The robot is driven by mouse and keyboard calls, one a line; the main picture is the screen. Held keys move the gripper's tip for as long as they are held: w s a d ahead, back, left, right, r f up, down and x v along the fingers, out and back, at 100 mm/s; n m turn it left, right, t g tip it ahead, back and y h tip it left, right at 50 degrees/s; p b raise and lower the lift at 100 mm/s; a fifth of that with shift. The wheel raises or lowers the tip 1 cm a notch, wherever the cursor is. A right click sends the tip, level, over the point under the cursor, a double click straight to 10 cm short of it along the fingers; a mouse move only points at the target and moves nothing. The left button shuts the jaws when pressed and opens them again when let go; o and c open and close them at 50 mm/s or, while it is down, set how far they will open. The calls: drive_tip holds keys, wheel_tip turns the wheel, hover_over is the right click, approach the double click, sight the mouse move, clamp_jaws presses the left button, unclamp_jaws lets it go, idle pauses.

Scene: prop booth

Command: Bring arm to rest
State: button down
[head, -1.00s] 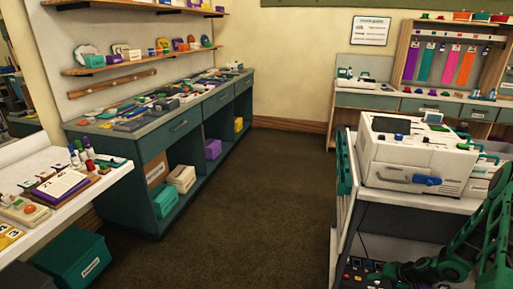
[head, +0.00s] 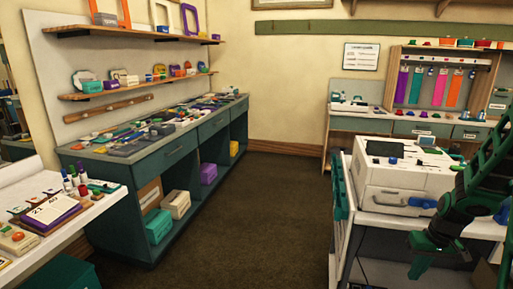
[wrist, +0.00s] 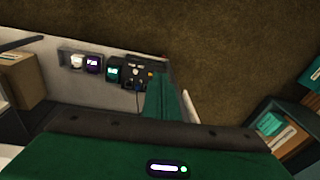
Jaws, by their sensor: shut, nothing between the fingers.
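My arm, green and black, is folded at the right edge of the head view, in front of the white machine on the cart. My gripper shows in the wrist view (wrist: 166,84), its green fingers together with nothing between them. In the head view a green, dark-jointed part of my arm hangs low over the cart's right side; which part is the fingertips is hard to tell there.
The white machine (head: 398,176) with a blue handle stands on the cart (head: 352,222). A teal workbench (head: 178,150) lines the left wall, and a white table (head: 85,218) is at lower left. Brown floor (head: 255,215) between them is clear.

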drive_tip(key=s+a+r+m, duration=0.2)
drive_tip(key=s+a+r, duration=0.2)
drive_tip(key=s+r, duration=0.4)
drive_tip(key=s+a+r+m+g, duration=0.1)
drive_tip(key=s+a+r, duration=0.3)
drive_tip(key=s+r, duration=0.5)
drive_tip(key=s+m, duration=0.1)
drive_tip(key=s, duration=0.6)
drive_tip(key=shift+s+a+h, duration=0.25)
drive_tip(key=shift+s+h, duration=0.05)
drive_tip(key=shift+s, duration=0.05)
drive_tip(key=shift+w+g, duration=0.15)
drive_tip(key=shift+g, duration=0.15)
drive_tip(key=shift+w+f, duration=0.15)
drive_tip(key=shift+w, duration=0.3)
